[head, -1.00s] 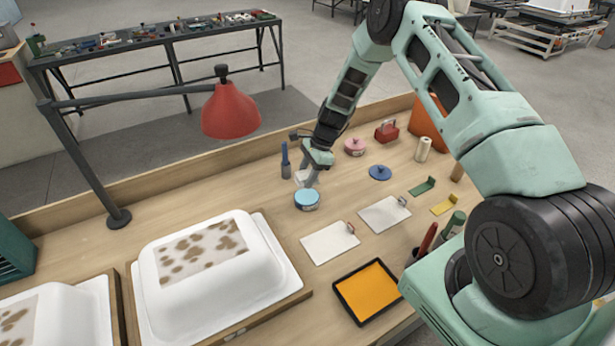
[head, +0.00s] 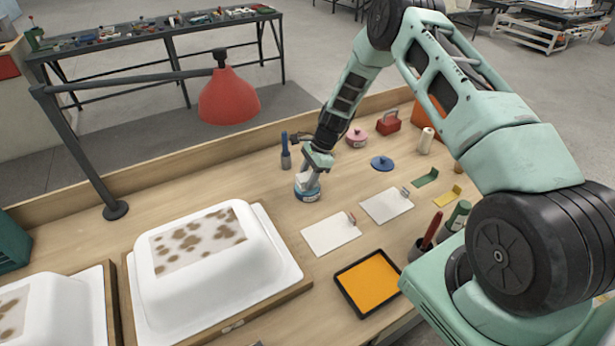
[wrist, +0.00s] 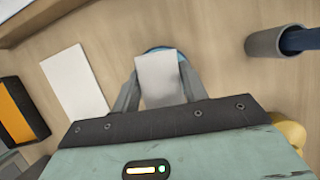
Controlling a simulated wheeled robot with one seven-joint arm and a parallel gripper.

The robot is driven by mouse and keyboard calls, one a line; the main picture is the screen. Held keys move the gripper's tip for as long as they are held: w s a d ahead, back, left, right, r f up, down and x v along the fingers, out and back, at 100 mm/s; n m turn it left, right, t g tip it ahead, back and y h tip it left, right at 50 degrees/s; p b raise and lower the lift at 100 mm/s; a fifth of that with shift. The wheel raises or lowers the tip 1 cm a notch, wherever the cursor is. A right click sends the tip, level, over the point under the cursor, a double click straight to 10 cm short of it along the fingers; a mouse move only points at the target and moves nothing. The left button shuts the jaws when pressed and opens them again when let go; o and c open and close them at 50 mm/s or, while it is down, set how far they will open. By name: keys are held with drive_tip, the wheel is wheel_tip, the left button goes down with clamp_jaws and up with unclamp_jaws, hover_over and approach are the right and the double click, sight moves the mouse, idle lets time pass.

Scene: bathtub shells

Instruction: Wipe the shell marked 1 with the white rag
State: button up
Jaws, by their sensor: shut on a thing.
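My gripper (head: 309,180) is shut on the white rag (wrist: 160,80), which hangs between the fingers in the wrist view. The rag is over the round blue tin (head: 307,193), whose blue rim shows behind it in the wrist view. I cannot tell whether the rag touches the tin's contents. A white shell (head: 215,275) with brown spots on a pale top patch sits on a wood-edged base. A second spotted white shell (head: 45,315) is cut off at the lower left. I cannot read a number on either.
A red lamp (head: 228,97) on a dark arm hangs behind the middle shell. A grey cup with a blue-handled tool (head: 286,155) stands close behind the tin. White sheets (head: 330,234) and an orange tray (head: 368,283) lie in front. Bare tabletop lies between tin and shell.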

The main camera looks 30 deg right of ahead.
sight(307, 176)
drive_tip(key=shift+f+b, duration=0.5)
drive_tip(key=shift+f, duration=0.1)
idle(1.7)
drive_tip(key=shift+r+p, duration=2.15)
drive_tip(key=shift+r, duration=1.4)
